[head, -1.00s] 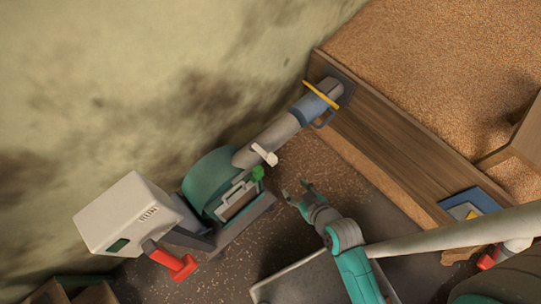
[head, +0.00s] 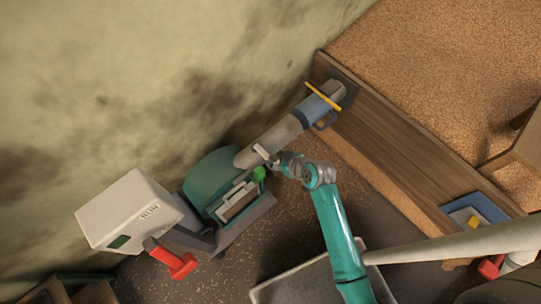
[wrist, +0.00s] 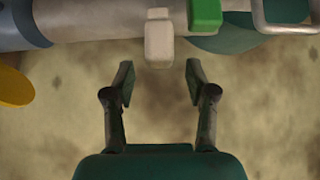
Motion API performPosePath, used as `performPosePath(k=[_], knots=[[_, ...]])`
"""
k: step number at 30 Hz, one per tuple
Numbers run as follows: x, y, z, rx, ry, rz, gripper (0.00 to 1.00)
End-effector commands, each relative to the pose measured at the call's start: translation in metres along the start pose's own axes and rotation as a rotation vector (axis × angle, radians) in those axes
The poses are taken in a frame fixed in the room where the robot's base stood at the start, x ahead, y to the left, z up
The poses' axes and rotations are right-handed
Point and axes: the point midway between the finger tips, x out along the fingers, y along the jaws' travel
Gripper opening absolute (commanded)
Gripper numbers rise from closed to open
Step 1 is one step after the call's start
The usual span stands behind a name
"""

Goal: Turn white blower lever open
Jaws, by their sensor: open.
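The white lever (head: 262,153) sticks out from the grey pipe of the green blower (head: 212,176). In the wrist view the white lever (wrist: 159,41) points down from the pipe, just beyond my fingertips and roughly midway between them. My gripper (wrist: 159,78) is open and empty, with its two fingers apart and short of the lever. In the head view my gripper (head: 275,162) is close beside the lever, its fingers partly hard to make out.
A green knob (head: 259,173) is right next to the lever; it also shows in the wrist view (wrist: 205,14). A yellow gate plate (head: 323,97) crosses the pipe. A white box (head: 128,212) and red handle (head: 174,263) stand at left. A wooden grain bin wall (head: 400,155) runs at right.

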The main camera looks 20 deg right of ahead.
Motion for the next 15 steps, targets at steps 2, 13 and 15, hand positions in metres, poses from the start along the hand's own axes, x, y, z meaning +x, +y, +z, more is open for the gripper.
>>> performPosePath(k=[2, 13, 15], knots=[[0.015, 0.0, 0.0, -0.001, -0.001, -0.001, 0.56], [0.052, 0.0, 0.0, 0.001, 0.0, 0.001, 0.56], [0.054, 0.0, 0.0, 0.001, 0.001, 0.001, 0.56]])
